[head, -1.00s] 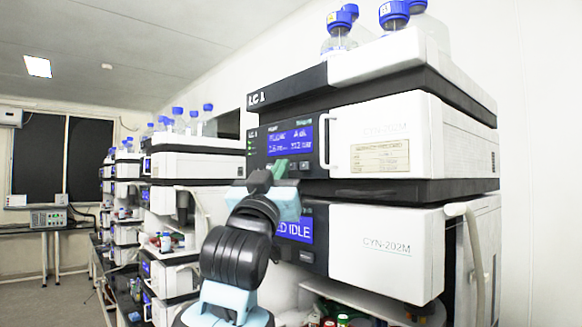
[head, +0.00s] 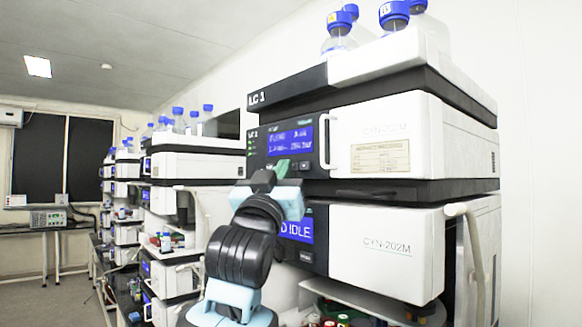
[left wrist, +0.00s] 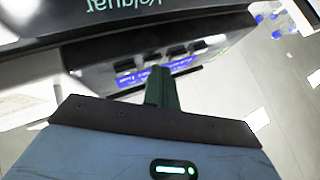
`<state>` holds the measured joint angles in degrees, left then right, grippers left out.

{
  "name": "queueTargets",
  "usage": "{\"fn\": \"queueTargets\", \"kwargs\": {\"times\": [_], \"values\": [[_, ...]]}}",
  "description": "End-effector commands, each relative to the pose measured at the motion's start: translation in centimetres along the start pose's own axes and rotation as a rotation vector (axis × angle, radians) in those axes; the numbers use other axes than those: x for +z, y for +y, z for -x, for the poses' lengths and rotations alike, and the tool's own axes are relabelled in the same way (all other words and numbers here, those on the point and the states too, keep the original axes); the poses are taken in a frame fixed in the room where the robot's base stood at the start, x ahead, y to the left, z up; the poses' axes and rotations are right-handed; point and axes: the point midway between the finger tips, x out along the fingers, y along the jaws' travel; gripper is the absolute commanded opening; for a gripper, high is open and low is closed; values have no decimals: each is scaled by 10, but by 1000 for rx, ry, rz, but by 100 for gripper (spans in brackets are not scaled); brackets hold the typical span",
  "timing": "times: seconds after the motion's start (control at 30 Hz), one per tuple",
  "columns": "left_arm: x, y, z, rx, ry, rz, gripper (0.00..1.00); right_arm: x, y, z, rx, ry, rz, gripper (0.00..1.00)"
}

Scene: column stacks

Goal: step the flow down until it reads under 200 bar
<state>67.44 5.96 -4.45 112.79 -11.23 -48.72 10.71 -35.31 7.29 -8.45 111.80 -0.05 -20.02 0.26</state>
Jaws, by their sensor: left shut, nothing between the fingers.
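The LC-1 pump module (head: 380,128) has a blue display (head: 291,141) with flow and pressure lines. The digits are too blurred to read surely. Under the display is a row of small keys, with a down-arrow key (head: 304,166) visible at the right. My left gripper (head: 281,169) is shut and empty, its green fingertips in front of the keys left of that one and hiding them. In the left wrist view the shut fingers (left wrist: 163,88) point at the dark key row (left wrist: 150,58). I cannot tell whether they touch a key. My right gripper is not in view.
A white handle (head: 325,142) stands out just right of the display. A lower module (head: 384,250) has a display reading IDLE. Blue-capped bottles (head: 338,33) stand on top. More instrument stacks (head: 190,165) line the left; the aisle floor is clear.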

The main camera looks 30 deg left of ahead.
Motion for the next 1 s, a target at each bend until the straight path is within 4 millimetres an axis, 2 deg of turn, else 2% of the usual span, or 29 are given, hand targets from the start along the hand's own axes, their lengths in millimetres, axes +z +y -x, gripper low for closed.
{"fn": "queueTargets", "kwargs": {"times": [0.4,0.77,1.0], "values": [[-7,-8,11,0,-1,0,0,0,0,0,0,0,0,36],[-9,-10,13,0,0,0,0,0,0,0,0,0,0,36],[-18,-19,26,0,0,-1,0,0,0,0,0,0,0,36]]}}
